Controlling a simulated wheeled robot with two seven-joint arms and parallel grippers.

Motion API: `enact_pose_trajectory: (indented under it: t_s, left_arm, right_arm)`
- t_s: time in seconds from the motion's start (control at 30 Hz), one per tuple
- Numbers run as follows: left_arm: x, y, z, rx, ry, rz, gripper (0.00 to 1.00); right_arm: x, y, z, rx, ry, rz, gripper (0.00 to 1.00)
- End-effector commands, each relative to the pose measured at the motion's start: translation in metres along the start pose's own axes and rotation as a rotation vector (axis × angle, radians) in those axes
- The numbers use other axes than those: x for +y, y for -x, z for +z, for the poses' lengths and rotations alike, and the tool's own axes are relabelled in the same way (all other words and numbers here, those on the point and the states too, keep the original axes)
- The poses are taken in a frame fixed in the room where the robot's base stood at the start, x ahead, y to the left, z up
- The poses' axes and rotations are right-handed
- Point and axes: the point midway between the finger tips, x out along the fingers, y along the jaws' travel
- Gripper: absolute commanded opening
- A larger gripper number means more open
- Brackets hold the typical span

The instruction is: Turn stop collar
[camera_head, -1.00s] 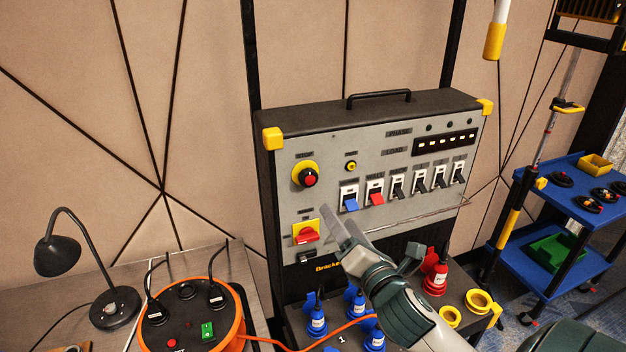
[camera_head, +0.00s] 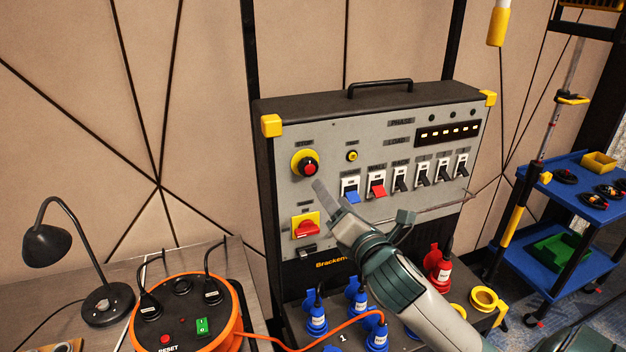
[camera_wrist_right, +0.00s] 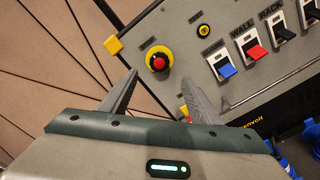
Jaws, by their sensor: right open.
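The stop button (camera_head: 309,168) is a red cap in a dark collar on a yellow disc, at the upper left of the grey panel face. It also shows in the right wrist view (camera_wrist_right: 158,61), beyond and between my fingertips. My right gripper (camera_head: 331,193) is open and empty, just below and right of the stop button in the head view, apart from it. In the right wrist view its two fingers (camera_wrist_right: 160,92) are spread with a gap between them. My left gripper is not in view.
A red rotary switch (camera_head: 306,229) sits below the stop button. Blue, red and black breaker switches (camera_head: 377,188) line the panel to the right. An orange cable reel (camera_head: 187,312) and a desk lamp (camera_head: 75,250) stand at left; blue plugs (camera_head: 357,292) are below.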

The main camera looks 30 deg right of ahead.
Motion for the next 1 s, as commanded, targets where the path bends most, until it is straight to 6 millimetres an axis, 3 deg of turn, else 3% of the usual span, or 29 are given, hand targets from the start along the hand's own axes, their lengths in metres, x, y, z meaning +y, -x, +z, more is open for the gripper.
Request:
enact_pose_trajectory:
  t_s: [0.03, 0.17, 0.2, 0.6, 0.8, 1.0]
  left_arm:
    - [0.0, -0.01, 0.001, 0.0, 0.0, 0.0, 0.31]
    - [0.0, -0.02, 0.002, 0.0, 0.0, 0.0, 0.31]
    - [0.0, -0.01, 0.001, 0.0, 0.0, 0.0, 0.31]
    - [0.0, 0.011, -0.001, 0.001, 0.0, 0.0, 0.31]
    - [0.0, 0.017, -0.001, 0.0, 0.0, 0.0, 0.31]
    - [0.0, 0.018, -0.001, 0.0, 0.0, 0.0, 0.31]
  right_arm:
    - [-0.003, -0.005, -0.003, -0.002, -0.001, 0.002, 0.56]
    - [-0.002, -0.017, -0.001, -0.001, 0.0, 0.0, 0.56]
    - [0.002, -0.026, 0.003, -0.001, -0.001, -0.002, 0.56]
    - [0.001, -0.097, 0.002, 0.001, -0.003, -0.004, 0.56]
    - [0.001, -0.12, 0.002, 0.0, -0.002, -0.002, 0.56]
    - [0.0, -0.13, 0.0, 0.0, 0.0, -0.001, 0.56]
